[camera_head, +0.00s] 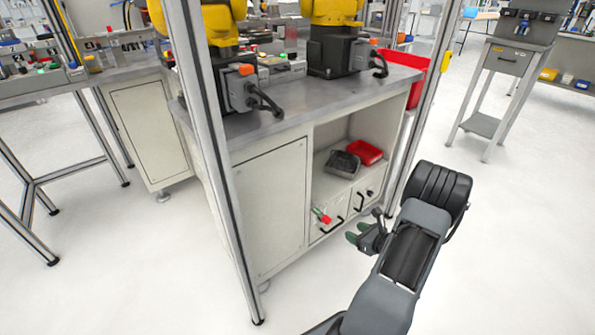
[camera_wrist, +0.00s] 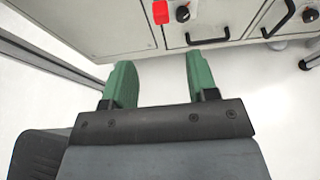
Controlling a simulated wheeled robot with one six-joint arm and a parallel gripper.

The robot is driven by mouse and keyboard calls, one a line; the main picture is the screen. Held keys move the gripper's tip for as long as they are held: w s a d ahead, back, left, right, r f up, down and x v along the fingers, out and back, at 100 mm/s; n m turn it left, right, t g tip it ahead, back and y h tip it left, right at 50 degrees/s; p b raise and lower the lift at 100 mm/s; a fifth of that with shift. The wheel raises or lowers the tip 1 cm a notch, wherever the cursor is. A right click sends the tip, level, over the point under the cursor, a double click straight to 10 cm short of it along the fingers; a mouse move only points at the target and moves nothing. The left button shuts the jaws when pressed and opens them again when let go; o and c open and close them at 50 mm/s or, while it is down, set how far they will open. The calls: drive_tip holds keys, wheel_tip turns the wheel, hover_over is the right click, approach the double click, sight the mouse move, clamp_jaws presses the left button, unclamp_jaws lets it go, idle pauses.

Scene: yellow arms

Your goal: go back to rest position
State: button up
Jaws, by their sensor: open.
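My gripper (camera_head: 359,236) has green fingers and is in front of the grey cabinet (camera_head: 272,208), low down near its drawers. In the wrist view my gripper (camera_wrist: 160,85) shows its two green fingers spread apart with nothing between them. White floor lies between and below the fingers, and the cabinet's lower front edge is just beyond the tips. My dark grey arm reaches in from the bottom right of the head view.
The cabinet has drawers with black handles (camera_wrist: 208,40) and a red switch (camera_wrist: 160,11). Its open shelf holds a red bin (camera_head: 365,151) and a dark bin (camera_head: 342,164). A metal frame post (camera_head: 207,140) stands at the cabinet's corner.

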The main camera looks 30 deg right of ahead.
drive_tip(key=w+a+r+n+g+y+p, duration=0.2)
drive_tip(key=a+r+n+g+y+p, duration=0.15)
drive_tip(key=a+r+n+p, duration=0.7)
drive_tip(key=w+a+r+n+g+y+p, duration=0.15)
drive_tip(key=a+r+n+g+p, duration=0.25)
drive_tip(key=a+r, duration=0.75)
drive_tip(key=s+a+r+n+h+p, duration=0.2)
drive_tip(key=r+n+p, duration=0.4)
drive_tip(key=r, duration=0.5)
drive_tip(key=s+a+r+n+g+h+p, duration=0.1)
drive_tip(key=s+a+r+n+h+p, duration=0.2)
drive_tip(key=r, duration=0.8)
drive_tip(key=s+a+r+n+g+h+p, duration=0.1)
drive_tip(key=s+a+r+n+h+p, duration=0.1)
drive_tip(key=s+r+n+p, duration=0.3)
drive_tip(key=shift+s+a+r+n+p, duration=0.3)
drive_tip(key=shift+a+r+n+p, duration=0.3)
drive_tip(key=shift+r+n+p, duration=1.9)
drive_tip(key=shift+r+n+b, duration=0.25)
drive_tip(key=shift+r+b, duration=0.3)
drive_tip(key=shift+r, duration=0.1)
